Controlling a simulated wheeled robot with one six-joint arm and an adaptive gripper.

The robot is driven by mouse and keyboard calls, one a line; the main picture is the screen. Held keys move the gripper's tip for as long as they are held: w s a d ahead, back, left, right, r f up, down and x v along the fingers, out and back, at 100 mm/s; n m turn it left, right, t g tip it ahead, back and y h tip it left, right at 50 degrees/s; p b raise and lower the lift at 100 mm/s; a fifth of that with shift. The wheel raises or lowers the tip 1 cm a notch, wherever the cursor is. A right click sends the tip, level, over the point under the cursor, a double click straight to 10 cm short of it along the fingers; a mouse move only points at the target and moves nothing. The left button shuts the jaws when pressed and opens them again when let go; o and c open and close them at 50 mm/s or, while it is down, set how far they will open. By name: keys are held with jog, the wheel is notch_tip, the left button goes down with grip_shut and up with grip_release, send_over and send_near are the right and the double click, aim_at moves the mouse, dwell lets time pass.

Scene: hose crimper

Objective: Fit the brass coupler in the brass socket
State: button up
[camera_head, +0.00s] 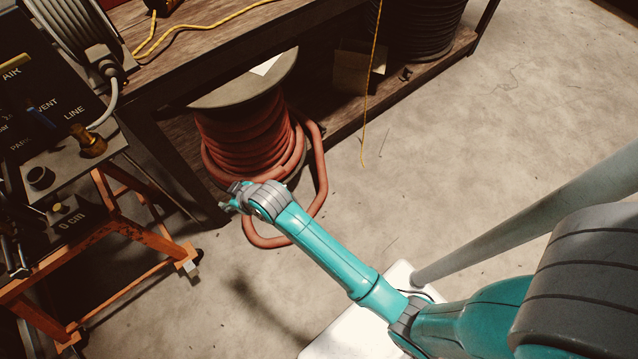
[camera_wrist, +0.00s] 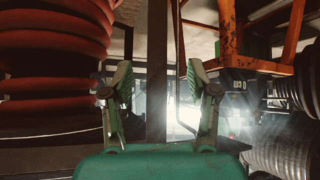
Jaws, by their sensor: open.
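A brass fitting (camera_head: 90,142) stands upright on the grey block of the bench at the left, below the word LINE. A thin pale hose comes down to it from the reel above. I cannot tell whether it is the coupler, the socket or both joined. A smaller brass-coloured piece (camera_head: 60,208) sits lower on the bench, near the 0 CM mark. My gripper (camera_head: 232,198) is in the air to the right of the bench, in front of the red hose spool. In the wrist view my gripper (camera_wrist: 157,85) is open, with nothing between its fingers.
The orange stand (camera_head: 118,228) carries the bench; its legs also show in the wrist view (camera_wrist: 228,28), upside down. A dark ring (camera_head: 40,177) sits on the grey block. The red hose spool (camera_head: 250,130) stands under a wooden table (camera_head: 180,45).

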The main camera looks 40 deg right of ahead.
jog(key=s+d+m+t+h, duration=0.15)
jog(key=s+d, duration=0.25)
jog(key=s, duration=0.8)
jog(key=s+d+m+t, duration=0.15)
jog(key=s+d, duration=0.25)
jog(key=s, duration=0.8)
jog(key=s+d+r+m+t+h, duration=0.1)
jog(key=s+d+r+t, duration=0.2)
jog(key=s+r, duration=1.4)
jog(key=shift+d, duration=0.15)
jog(key=shift+r, duration=0.1)
